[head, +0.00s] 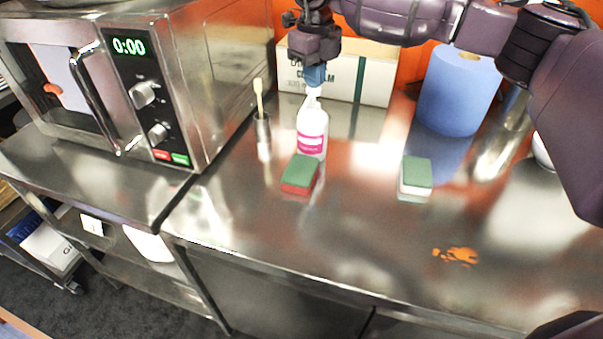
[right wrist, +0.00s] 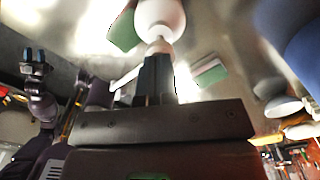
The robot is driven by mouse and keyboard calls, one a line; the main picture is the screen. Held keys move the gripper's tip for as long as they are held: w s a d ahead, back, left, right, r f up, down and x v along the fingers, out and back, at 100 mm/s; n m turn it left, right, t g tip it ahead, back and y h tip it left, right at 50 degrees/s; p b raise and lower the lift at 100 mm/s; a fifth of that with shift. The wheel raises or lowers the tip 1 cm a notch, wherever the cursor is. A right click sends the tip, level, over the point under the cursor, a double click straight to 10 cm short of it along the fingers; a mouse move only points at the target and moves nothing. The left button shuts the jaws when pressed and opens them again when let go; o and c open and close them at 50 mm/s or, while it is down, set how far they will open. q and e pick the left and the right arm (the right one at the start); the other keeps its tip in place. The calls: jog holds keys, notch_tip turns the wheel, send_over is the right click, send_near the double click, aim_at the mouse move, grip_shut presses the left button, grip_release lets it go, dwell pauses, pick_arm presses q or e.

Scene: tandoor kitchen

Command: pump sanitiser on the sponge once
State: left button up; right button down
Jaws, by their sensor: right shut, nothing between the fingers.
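The sanitiser bottle (head: 312,128), white with a pink label, stands upright on the steel counter. My right gripper (head: 315,76) is shut and empty, pointing down right over its white pump top; they look in contact. In the right wrist view, the fingertips (right wrist: 158,62) meet the top of the bottle (right wrist: 160,18). I cannot tell how far the pump is pressed. A red sponge with a green top (head: 300,174) lies just in front of the bottle, close to its base. A white sponge with a green top (head: 416,176) lies further right. My left gripper is not in the head view.
A microwave (head: 225,80) stands left and a cup with a brush (head: 263,128) beside the bottle. A box (head: 375,75) and blue paper roll (head: 458,92) stand behind. An orange stain (head: 456,256) marks the front right. The counter's front middle is clear.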

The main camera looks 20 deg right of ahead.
jog(key=shift+f, duration=0.95)
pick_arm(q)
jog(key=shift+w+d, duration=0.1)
pick_arm(e)
jog(key=shift+r, duration=0.1)
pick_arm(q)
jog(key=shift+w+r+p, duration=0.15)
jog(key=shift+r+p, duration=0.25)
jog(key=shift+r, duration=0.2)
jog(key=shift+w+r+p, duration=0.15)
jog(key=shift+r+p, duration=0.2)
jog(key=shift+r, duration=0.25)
pick_arm(e)
jog(key=shift+r, duration=1.85)
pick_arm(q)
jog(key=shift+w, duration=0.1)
pick_arm(e)
jog(key=shift+r+p, duration=0.4)
jog(key=shift+r, duration=0.5)
pick_arm(q)
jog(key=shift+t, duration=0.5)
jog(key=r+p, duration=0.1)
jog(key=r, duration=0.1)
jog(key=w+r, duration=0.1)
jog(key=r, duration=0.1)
jog(key=shift+p, duration=0.4)
pick_arm(e)
notch_tip(320, 180, up, 4)
jog(key=shift+r, duration=0.1)
